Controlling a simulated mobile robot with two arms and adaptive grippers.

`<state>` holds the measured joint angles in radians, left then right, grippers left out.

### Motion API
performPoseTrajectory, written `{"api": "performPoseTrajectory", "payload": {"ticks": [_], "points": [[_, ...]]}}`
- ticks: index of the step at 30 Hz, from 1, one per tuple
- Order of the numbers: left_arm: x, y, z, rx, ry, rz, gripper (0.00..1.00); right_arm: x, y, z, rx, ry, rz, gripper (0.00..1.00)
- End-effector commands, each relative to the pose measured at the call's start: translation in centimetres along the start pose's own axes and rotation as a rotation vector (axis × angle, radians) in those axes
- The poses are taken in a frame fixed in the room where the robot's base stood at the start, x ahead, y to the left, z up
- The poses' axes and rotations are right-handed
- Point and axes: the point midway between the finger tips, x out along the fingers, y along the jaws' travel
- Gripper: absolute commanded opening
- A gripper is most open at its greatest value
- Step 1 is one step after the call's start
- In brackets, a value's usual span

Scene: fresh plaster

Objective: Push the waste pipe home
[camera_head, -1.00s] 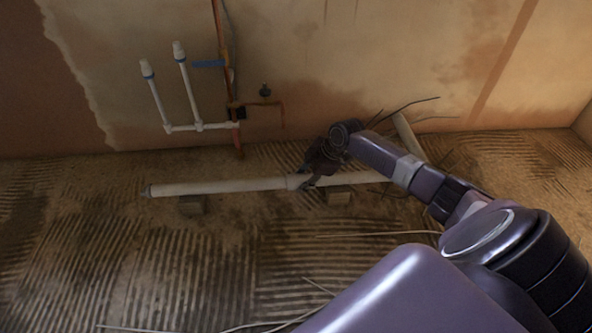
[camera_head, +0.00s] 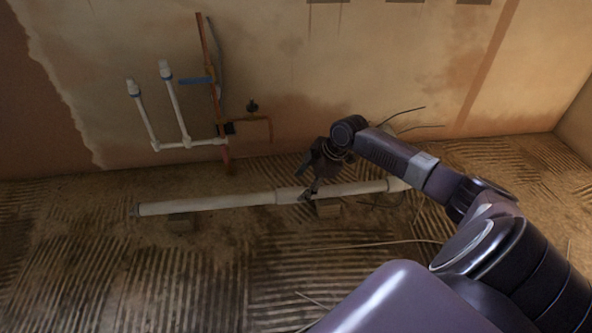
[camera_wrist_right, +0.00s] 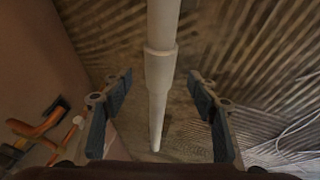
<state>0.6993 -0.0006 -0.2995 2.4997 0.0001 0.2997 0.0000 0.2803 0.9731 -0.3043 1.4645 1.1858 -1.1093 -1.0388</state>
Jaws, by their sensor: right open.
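My right gripper (camera_head: 304,185) is open at the pipe, just right of the collar. In the right wrist view, the pipe (camera_wrist_right: 160,25) and collar (camera_wrist_right: 159,70) run between the spread fingers (camera_wrist_right: 160,95), with a gap on each side. The depth between fingers and pipe is hard to judge. My left gripper is out of view.
White supply pipes (camera_head: 178,110) and a copper pipe (camera_head: 217,85) stand against the wall. Thin wires (camera_head: 395,118) stick out behind my right arm. The ridged floor in front is mostly clear.

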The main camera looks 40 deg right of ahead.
Motion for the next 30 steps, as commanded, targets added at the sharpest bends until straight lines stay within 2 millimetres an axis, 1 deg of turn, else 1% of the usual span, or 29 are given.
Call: {"api": "performPoseTrajectory", "payload": {"ticks": [1, 3, 6, 10, 15, 30], "points": [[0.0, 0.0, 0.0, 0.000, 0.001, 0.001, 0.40, -1.2, 0.0, 0.2, -0.003, -0.005, 0.001, 0.54], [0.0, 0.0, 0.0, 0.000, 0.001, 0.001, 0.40, -2.5, 0.0, 0.2, -0.002, -0.005, 0.001, 0.54], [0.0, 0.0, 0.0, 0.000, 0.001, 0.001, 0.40, -4.1, -0.1, 0.2, -0.001, -0.005, 0.000, 0.54], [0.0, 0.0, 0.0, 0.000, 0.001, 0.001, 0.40, -5.4, -0.1, 0.2, 0.000, -0.003, -0.001, 0.54], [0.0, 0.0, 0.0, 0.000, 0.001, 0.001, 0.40, -5.9, -0.1, 0.2, 0.002, -0.002, -0.001, 0.54], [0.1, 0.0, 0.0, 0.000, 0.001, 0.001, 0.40, -5.8, -0.1, 0.0, 0.002, 0.000, 0.001, 0.54]]}}
